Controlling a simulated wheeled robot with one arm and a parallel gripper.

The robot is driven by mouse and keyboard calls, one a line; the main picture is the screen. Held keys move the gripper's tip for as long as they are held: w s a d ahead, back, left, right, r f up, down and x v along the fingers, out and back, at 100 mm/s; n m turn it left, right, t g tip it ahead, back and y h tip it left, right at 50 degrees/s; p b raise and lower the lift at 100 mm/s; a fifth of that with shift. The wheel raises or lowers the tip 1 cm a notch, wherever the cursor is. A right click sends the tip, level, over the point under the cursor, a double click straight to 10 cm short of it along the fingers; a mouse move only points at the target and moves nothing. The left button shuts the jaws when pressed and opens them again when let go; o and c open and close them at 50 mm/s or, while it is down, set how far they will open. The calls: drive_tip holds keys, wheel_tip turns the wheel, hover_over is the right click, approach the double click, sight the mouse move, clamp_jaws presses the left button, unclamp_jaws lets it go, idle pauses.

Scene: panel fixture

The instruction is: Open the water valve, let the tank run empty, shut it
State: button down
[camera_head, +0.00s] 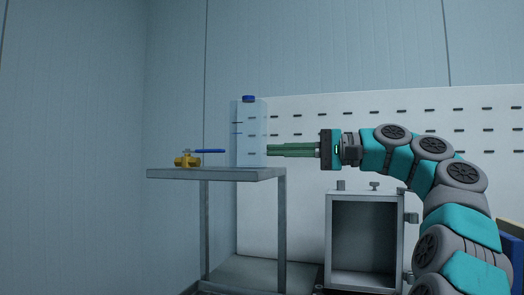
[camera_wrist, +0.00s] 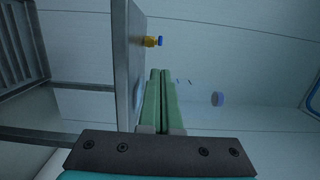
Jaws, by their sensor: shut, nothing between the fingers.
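The yellow valve (camera_head: 187,160) sits on the left part of a grey table, and its blue lever (camera_head: 207,151) lies level, pointing right. The valve also shows small in the wrist view (camera_wrist: 152,41), beyond my fingertips. A clear, pale blue tank (camera_head: 250,135) with a blue cap (camera_head: 249,98) stands upright on the table, right of the valve. I cannot tell its water level. My gripper (camera_head: 269,150) is level and shut, its green fingers together and empty. The tips end at the tank's right edge in the head view; touching or apart is unclear. The wrist view shows the fingers (camera_wrist: 160,72) too.
The grey table (camera_head: 217,174) has a lower shelf (camera_head: 262,274). An open grey box (camera_head: 363,240) stands right of it, below my arm. A white slotted panel (camera_head: 350,108) is behind. The space above the valve looks clear.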

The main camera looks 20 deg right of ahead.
drive_tip(key=b, duration=0.1)
approach(203, 151)
drive_tip(key=w, duration=0.1)
drive_tip(key=w+a, duration=0.1)
drive_tip(key=w, duration=0.1)
drive_tip(key=shift+w+a, duration=0.15)
drive_tip(key=shift+a, duration=0.1)
drive_tip(key=shift+s+a+t, duration=0.15)
drive_tip(key=shift+s+t, duration=0.1)
drive_tip(key=shift+t, duration=0.05)
